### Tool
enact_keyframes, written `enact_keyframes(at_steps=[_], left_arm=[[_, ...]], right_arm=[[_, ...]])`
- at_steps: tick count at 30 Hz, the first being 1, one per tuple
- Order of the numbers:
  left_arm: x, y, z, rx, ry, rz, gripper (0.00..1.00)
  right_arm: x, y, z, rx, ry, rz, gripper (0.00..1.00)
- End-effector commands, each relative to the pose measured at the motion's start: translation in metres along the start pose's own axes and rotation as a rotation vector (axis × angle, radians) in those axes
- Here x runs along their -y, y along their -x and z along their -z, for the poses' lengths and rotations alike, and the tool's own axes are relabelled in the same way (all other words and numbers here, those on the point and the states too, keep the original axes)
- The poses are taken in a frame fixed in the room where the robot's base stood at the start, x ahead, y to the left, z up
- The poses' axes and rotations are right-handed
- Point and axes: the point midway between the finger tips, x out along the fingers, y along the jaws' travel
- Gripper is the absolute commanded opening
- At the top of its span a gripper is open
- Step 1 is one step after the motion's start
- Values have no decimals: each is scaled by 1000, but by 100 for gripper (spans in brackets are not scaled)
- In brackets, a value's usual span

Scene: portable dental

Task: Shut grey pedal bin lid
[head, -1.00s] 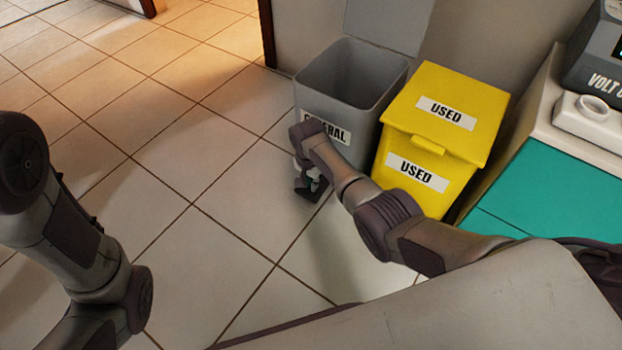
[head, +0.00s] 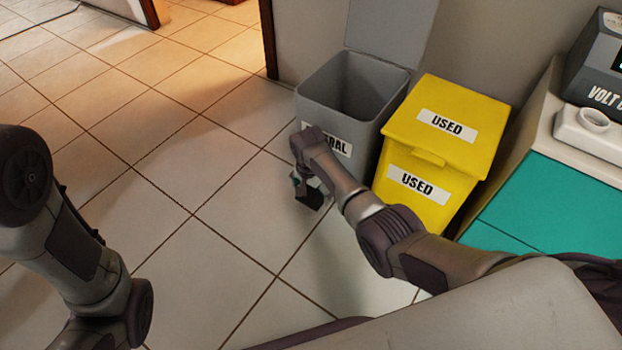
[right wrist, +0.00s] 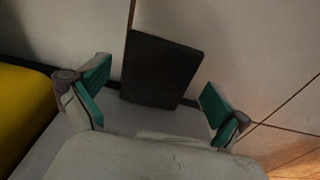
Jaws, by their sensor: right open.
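The grey pedal bin (head: 365,72) labelled GENERAL stands against the wall in the head view. Its grey lid (head: 390,28) stands upright at the back, open. My right forearm crosses in front and covers part of the label. My right gripper (head: 303,186) is low in front of the bin, small and partly hidden by the wrist. In the right wrist view its two teal-padded fingers (right wrist: 155,98) are wide apart. A dark flat plate (right wrist: 162,65), perhaps the pedal, shows between and beyond them; I cannot tell whether they touch it. My left gripper is out of view.
A yellow bin (head: 440,128) labelled USED, its lid shut, stands close right of the grey bin. A counter with a teal top (head: 555,215) is further right. The tiled floor (head: 190,190) to the left is clear.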

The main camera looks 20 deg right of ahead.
Motion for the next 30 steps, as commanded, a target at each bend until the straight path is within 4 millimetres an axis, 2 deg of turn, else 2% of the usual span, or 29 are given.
enact_keyframes(at_steps=[9,15,20,28,30], left_arm=[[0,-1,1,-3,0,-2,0],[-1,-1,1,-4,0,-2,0],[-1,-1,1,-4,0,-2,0],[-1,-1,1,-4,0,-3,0],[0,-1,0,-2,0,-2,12]], right_arm=[[0,64,1,-3,-1,4,100],[0,95,0,-2,-1,2,100],[-1,105,0,0,-1,-1,100],[-1,106,0,0,-1,-1,100],[0,107,0,-3,2,4,100]])
